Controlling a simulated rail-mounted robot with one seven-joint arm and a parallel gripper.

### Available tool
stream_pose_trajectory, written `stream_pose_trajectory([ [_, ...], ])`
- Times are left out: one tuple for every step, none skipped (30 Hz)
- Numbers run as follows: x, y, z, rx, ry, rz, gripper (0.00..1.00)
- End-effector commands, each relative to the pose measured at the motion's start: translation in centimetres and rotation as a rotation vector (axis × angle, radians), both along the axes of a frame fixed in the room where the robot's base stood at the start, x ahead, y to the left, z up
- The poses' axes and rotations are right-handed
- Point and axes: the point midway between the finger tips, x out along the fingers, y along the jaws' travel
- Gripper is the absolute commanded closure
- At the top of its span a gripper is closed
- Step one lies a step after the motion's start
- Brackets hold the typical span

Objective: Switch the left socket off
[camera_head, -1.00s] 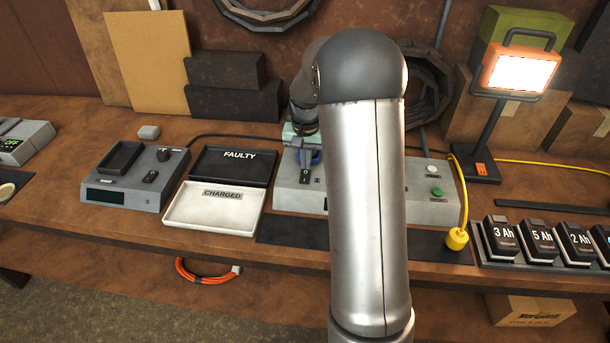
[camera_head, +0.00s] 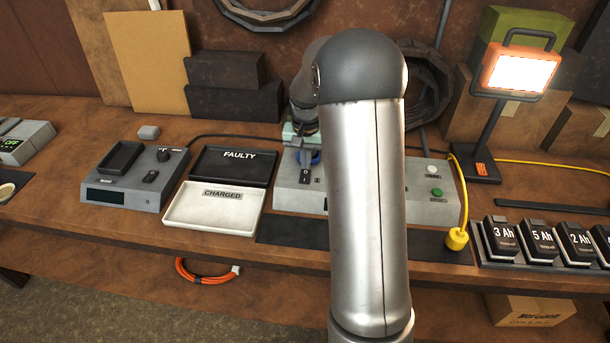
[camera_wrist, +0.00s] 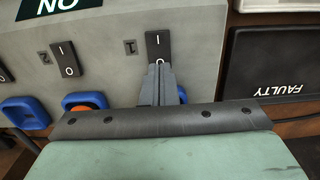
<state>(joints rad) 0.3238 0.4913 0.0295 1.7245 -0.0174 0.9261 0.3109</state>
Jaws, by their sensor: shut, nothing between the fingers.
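The grey socket box (camera_head: 282,197) stands on the bench, partly hidden behind my arm in the head view. Its left rocker switch (camera_head: 305,177) is black with I and O marks, beside a label 1; in the wrist view this rocker (camera_wrist: 157,45) is at upper middle. My gripper (camera_wrist: 159,68) is shut and empty, its tips at the rocker's O end, partly covering the O. I cannot tell whether they touch, or which way the rocker is tipped. A blue socket (camera_wrist: 182,95) is partly hidden behind the fingers.
A second rocker (camera_wrist: 66,59), labelled 2, and further blue sockets (camera_wrist: 24,112) lie left in the wrist view. The black FAULTY tray (camera_head: 232,165) and white CHARGED tray (camera_head: 213,208) are left of the box. A green button (camera_head: 437,192) and yellow plug (camera_head: 457,239) are at right.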

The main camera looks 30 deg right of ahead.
Motion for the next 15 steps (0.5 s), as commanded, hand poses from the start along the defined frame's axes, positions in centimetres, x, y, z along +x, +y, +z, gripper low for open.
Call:
stream_pose_trajectory([
  [0.00, 0.00, 0.00, 0.000, 0.000, 0.000, 1.00],
  [0.00, 0.00, 0.00, 0.000, 0.000, 0.000, 1.00],
  [0.00, 0.00, -0.01, 0.000, 0.000, 0.000, 1.00],
  [0.00, 0.00, -0.03, 0.000, 0.000, 0.000, 1.00],
  [0.00, 0.00, -0.04, 0.000, 0.000, 0.000, 1.00],
  [0.00, 0.00, -0.08, 0.000, 0.000, 0.000, 1.00],
  [0.00, 0.00, -0.12, 0.000, 0.000, 0.000, 1.00],
  [0.00, 0.00, -0.16, 0.000, 0.000, 0.000, 1.00],
  [0.00, 0.00, -0.22, 0.000, 0.000, 0.000, 1.00],
  [0.00, 0.00, -0.27, 0.000, 0.000, 0.000, 1.00],
  [0.00, 0.00, -0.32, 0.000, 0.000, 0.000, 1.00],
  [0.00, 0.00, -0.38, 0.000, 0.000, 0.000, 1.00],
  [0.00, 0.00, -0.43, 0.000, 0.000, 0.000, 1.00],
  [-0.01, 0.01, -0.48, 0.000, 0.000, 0.000, 1.00],
  [0.00, 0.00, -0.54, 0.000, 0.000, 0.000, 1.00],
])
